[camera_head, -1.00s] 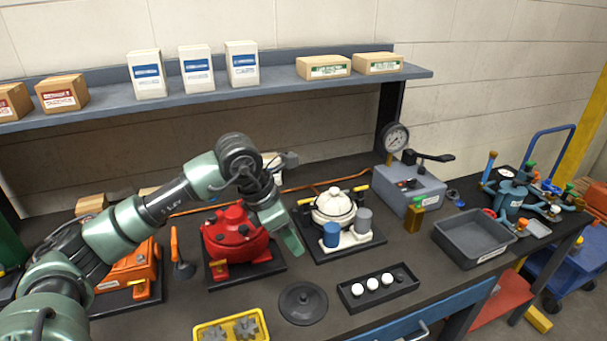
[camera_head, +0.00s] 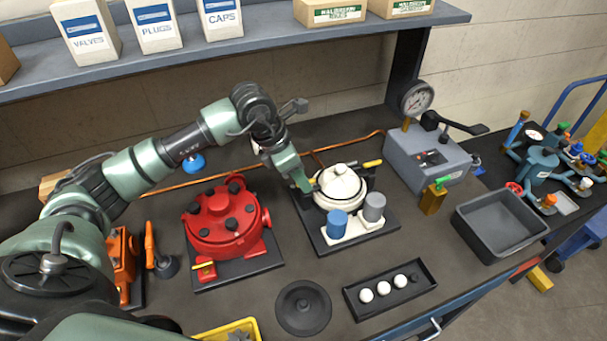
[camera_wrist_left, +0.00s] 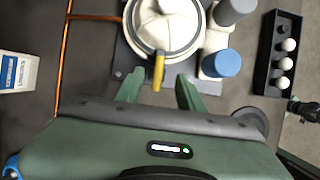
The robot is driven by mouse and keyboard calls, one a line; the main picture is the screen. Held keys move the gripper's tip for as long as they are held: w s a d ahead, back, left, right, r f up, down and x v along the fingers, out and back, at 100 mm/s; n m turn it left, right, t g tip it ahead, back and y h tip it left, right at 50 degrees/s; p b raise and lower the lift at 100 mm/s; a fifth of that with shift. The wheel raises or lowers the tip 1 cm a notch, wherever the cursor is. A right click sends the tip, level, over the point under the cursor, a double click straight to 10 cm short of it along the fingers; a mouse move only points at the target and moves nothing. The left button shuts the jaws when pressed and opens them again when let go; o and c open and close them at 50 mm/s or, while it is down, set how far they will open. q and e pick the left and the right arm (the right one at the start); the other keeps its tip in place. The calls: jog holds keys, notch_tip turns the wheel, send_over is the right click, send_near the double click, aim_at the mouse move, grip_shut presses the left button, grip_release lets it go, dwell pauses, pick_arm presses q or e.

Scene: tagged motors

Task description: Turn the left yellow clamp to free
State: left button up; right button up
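The white motor (camera_head: 341,184) sits on a dark base plate, with a blue cylinder (camera_head: 338,223) and a grey cylinder (camera_head: 374,207) at its front. My left gripper (camera_head: 303,182) is at the motor's left side and hides most of the left yellow clamp in the head view. In the left wrist view the left yellow clamp (camera_wrist_left: 158,72) points from the white motor's rim (camera_wrist_left: 138,48) toward my left gripper (camera_wrist_left: 160,88). The fingers are open, one on each side of the clamp's end; contact cannot be told. The right yellow clamp (camera_head: 372,163) is at the motor's far right. My right gripper is out of view.
A red motor (camera_head: 222,220) stands left of the white one. A tray with white balls (camera_head: 389,289) and a dark disc (camera_head: 303,308) lie in front. A grey gauge box (camera_head: 430,158) and a grey bin (camera_head: 498,226) are right. A copper pipe runs behind.

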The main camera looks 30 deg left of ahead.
pick_arm(q)
jog(key=shift+x, duration=1)
jog(key=shift+w+a+f, duration=0.1)
jog(key=shift+w+f, duration=0.1)
jog(key=shift+f, duration=0.05)
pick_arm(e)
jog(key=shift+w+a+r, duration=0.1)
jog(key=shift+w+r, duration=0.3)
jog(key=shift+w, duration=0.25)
pick_arm(q)
jog(key=shift+c, duration=0.4)
grip_shut()
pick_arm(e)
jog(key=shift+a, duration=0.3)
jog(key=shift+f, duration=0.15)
